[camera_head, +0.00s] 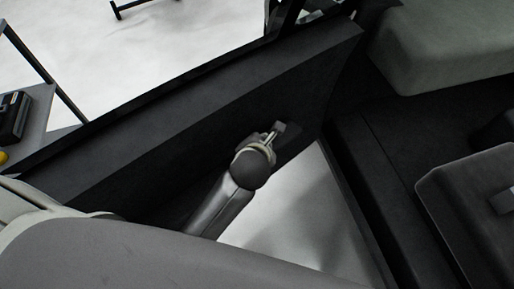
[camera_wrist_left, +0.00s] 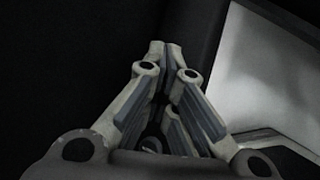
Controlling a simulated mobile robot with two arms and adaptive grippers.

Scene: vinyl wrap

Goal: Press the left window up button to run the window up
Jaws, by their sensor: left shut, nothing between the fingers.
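My left gripper (camera_head: 277,129) is at the end of my left arm, over the dark car door panel (camera_head: 190,122) near its right end. In the left wrist view the gripper (camera_wrist_left: 165,48) has its fingertips together, with nothing between them. The tips point at dark door trim (camera_wrist_left: 75,60); I cannot tell whether they touch it. The window up button cannot be made out in either view; it is too dark or hidden by the gripper. My right gripper is not in view.
A grey seat (camera_head: 450,40) is at the upper right, and another seat-like block (camera_head: 470,205) is at the right. White floor (camera_head: 300,215) shows through the gap beside the door. A grey table (camera_head: 38,118) with a dark tool stands at the left edge.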

